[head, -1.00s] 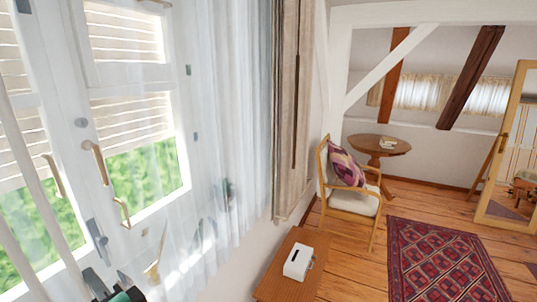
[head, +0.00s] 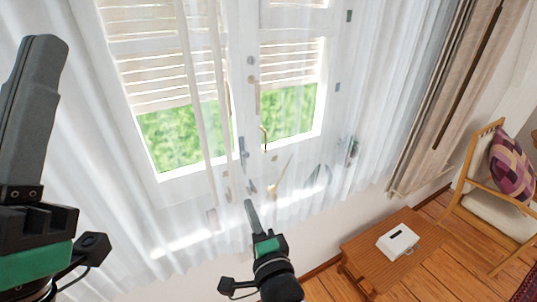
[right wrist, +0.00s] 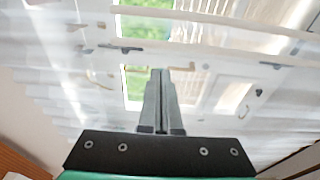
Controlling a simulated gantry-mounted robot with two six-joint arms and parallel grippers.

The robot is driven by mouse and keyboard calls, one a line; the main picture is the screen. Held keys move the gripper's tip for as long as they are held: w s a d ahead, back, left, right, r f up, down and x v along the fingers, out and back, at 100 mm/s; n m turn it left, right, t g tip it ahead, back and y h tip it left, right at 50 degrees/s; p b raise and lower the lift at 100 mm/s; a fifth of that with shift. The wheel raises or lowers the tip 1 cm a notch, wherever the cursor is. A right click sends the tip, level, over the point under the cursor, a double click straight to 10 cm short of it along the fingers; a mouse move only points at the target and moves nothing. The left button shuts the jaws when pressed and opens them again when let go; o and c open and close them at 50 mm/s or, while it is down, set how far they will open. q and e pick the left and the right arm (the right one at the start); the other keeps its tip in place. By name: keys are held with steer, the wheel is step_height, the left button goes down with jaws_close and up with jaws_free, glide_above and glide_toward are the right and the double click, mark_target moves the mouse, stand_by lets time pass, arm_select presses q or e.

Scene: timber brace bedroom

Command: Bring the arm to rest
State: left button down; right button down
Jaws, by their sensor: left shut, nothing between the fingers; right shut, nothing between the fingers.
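My left gripper (head: 38,110) is large at the left of the head view, pointing up, shut and empty in front of the white sheer curtain (head: 70,70). My right gripper (head: 252,215) is at the lower middle of the head view, pointing up toward the curtained window (head: 225,110). In the right wrist view the right gripper's fingers (right wrist: 160,80) are pressed together with nothing between them. The curtain and window frame fill the space beyond them. I cannot tell whether the fingertips touch the curtain.
A low wooden table (head: 425,235) with a white box (head: 397,242) stands at the lower right. A wooden armchair (head: 490,200) with a purple patterned cushion (head: 513,165) is beyond it. Beige drapes (head: 440,90) hang right of the window. Bare wooden floor (head: 445,275) shows near the table.

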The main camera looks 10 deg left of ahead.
steer(key=s+d+r+t+h+p, duration=0.2)
steer(key=d+r+t+h, duration=0.35)
steer(key=d+r, duration=1.6)
steer(key=s+d+r+n+t, duration=0.2)
steer(key=s+r+n, duration=0.4)
steer(key=s+r, duration=0.1)
steer(key=s+d+r+n+t, duration=0.3)
steer(key=s+r+n, duration=0.4)
steer(key=s, duration=0.2)
steer(key=shift+s+r+n+t, duration=0.15)
steer(key=shift+s+n+t, duration=0.15)
steer(key=shift+t, duration=0.05)
